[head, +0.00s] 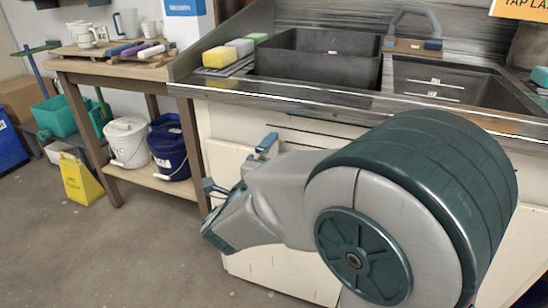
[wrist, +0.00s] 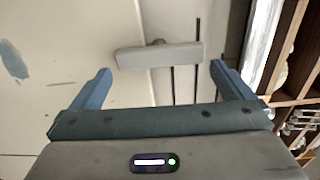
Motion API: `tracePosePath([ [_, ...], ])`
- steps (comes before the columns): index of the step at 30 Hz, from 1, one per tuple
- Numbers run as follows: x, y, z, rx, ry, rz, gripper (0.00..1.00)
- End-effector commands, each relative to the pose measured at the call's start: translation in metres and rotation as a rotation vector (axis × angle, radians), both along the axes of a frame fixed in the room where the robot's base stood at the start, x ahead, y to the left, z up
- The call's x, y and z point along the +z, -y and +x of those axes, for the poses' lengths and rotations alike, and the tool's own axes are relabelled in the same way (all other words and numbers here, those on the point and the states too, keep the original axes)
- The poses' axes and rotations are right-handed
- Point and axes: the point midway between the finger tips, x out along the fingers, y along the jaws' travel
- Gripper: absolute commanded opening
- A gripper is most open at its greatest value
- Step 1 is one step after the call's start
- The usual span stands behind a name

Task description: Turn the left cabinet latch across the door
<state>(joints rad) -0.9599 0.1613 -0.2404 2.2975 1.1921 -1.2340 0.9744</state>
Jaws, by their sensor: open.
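The latch (wrist: 160,55) shows in the wrist view as a grey bar with a small round pivot at its upper edge. The bar lies about level in that picture, at right angles to two dark slots and crossing a panel seam. My gripper (wrist: 160,70) is open, its blue fingers spread beyond both bar ends. The bar is just past the fingertips, apparently between them; contact cannot be told. In the head view my gripper (head: 240,165) is in front of the cream cabinet (head: 285,270) under the sink. I cannot make out the latch there.
The steel counter (head: 300,98) with its sink overhangs the cabinet. A wooden table (head: 130,77) stands at the left, with a white bucket (head: 127,143) and a blue bucket (head: 170,150) on its lower shelf. Front floor is clear.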

Motion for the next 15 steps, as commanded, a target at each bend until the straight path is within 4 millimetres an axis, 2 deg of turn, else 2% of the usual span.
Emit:
tracePosePath([
  [9, 0.003, -0.026, -0.069, 0.004, 0.0, -0.001, 1.0],
  [15, 0.002, -0.036, -0.099, 0.002, 0.0, 0.001, 1.0],
])
